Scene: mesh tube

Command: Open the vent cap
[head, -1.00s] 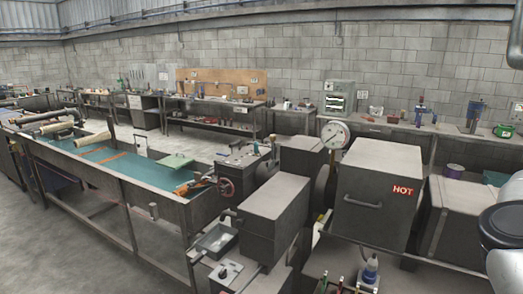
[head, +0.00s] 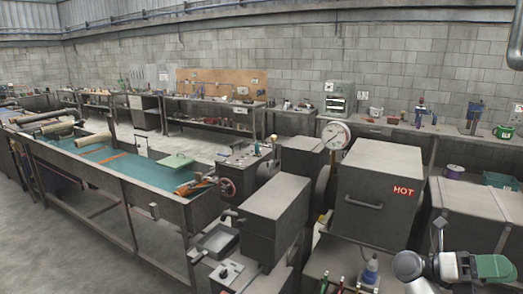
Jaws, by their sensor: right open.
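I cannot make out for certain which part is the vent cap. A dark grey box oven with a lit HOT sign (head: 380,222) stands right of centre, with a bar handle on its front. A round white gauge (head: 336,136) stands at its upper left. My right gripper (head: 438,232) is at the lower right, at the end of my grey and green arm, in front of the grey cabinets beside the oven. It is open, small in the picture, and I see nothing between its fingers. It appears apart from the oven. My left gripper is not in view.
A blue bottle (head: 371,268) and small tools stand on the low bench in front of the oven. Benches line the block wall.

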